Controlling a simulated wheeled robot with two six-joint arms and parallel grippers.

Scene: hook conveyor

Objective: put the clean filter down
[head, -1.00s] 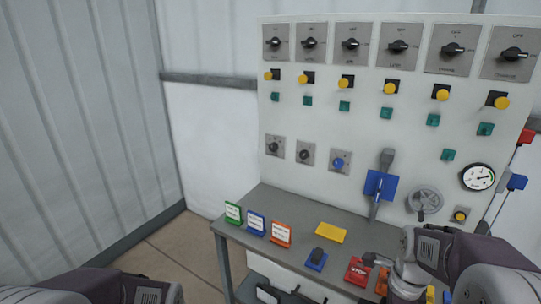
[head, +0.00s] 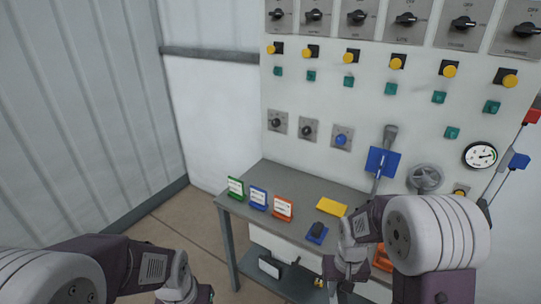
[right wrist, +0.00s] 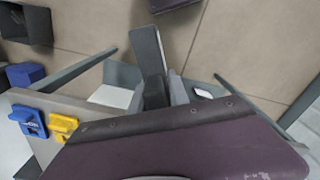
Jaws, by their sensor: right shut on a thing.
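My right gripper (head: 345,287) is low in front of the bench in the head view, its tips near the bottom edge. In the right wrist view its fingers (right wrist: 158,92) are shut on a flat grey slab with a paler edge, which I take as the clean filter (right wrist: 147,50). The slab sticks out beyond the fingers over the floor. In the head view I cannot make out the filter. My left gripper (head: 200,294) is at the bottom left, cut off by the frame; its jaws cannot be judged.
The grey bench (head: 240,207) carries green, blue and orange signs (head: 282,207), a yellow block (head: 331,206) and a blue-based item (head: 317,232). A lower shelf (head: 290,285) holds a dark-and-white item (head: 268,267). The switch panel (head: 310,100) stands behind. Floor at left is clear.

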